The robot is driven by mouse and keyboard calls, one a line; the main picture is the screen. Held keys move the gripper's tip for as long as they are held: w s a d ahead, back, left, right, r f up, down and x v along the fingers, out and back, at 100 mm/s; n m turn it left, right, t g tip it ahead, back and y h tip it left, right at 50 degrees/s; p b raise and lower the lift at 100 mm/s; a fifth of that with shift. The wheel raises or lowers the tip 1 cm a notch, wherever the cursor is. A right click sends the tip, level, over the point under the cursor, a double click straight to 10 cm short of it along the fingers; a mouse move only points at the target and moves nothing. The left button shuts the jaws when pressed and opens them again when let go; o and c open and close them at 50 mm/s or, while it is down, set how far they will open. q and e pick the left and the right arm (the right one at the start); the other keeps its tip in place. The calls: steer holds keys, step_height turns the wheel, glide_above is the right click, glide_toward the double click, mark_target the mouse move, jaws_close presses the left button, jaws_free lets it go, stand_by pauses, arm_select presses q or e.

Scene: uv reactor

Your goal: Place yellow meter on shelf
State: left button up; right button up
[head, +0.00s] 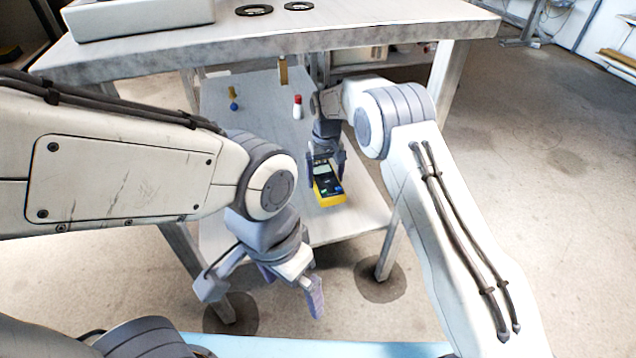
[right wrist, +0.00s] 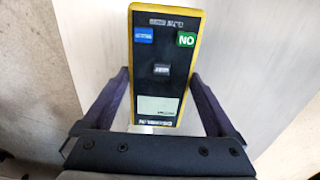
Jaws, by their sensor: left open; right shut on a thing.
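The yellow meter (head: 328,186) has a dark face with blue and green buttons and a pale screen. My right gripper (head: 326,165) is shut on the meter's screen end, over the lower shelf (head: 370,212) of the table. In the right wrist view the meter (right wrist: 163,70) lies between the two fingers of the right gripper (right wrist: 165,108), with the pale shelf behind it. I cannot tell whether the meter touches the shelf. My left gripper (head: 268,288) is open and empty, in front of the shelf and lower than the right one.
On the shelf stand a red-and-white bottle (head: 297,107), a blue-and-yellow item (head: 233,98) and a tan upright item (head: 283,70). The tabletop (head: 350,25) overhangs the shelf. Table legs (head: 388,248) stand at the shelf's front corners. The shelf is bare around the meter.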

step_height(320, 180, down, 5)
steer(key=b, duration=0.2)
steer(key=shift+a+f+b, duration=0.1)
steer(key=shift+f+b, duration=0.1)
steer(key=shift+b, duration=0.15)
steer(key=shift+r, duration=0.1)
steer(key=o, duration=1.3)
step_height(320, 180, up, 8)
steer(key=p, duration=0.4)
steer(key=shift+f, duration=0.2)
steer(key=shift+s+f, duration=0.1)
